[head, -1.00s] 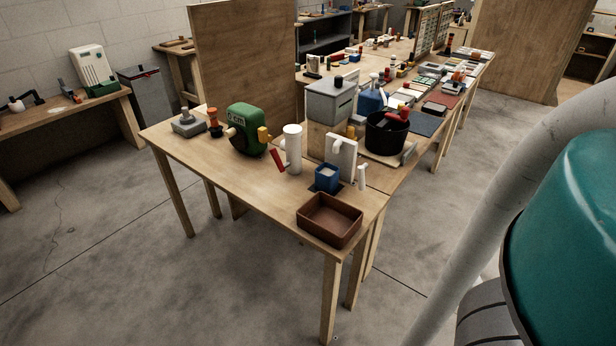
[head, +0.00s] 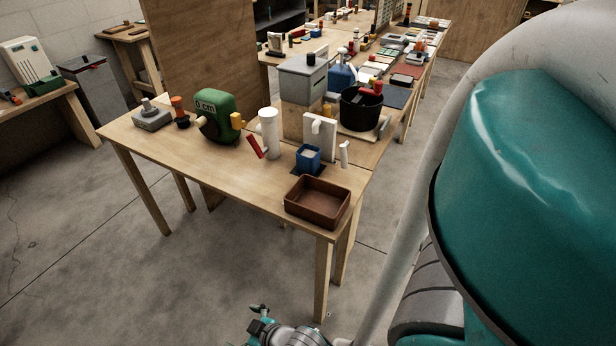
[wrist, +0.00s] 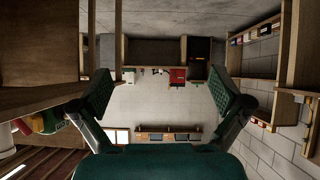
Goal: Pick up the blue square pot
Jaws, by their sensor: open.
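The blue square pot (head: 308,158) stands upright on the near wooden table, on a dark square patch, with something pale inside it. It sits behind the brown tray and in front of a white upright panel. My gripper (head: 262,318) shows low in the head view, below table height and in front of the table, well apart from the pot. In the wrist view my gripper (wrist: 165,92) has its two green-padded fingers spread wide with nothing between them. I cannot make out the pot in the wrist view.
The brown tray (head: 318,203) sits at the table's near right corner. A white cylinder (head: 268,133) with a red piece, a white panel (head: 320,137) and a small white post (head: 344,154) stand close around the pot. The table's front left (head: 200,160) is bare. Open floor lies in front.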

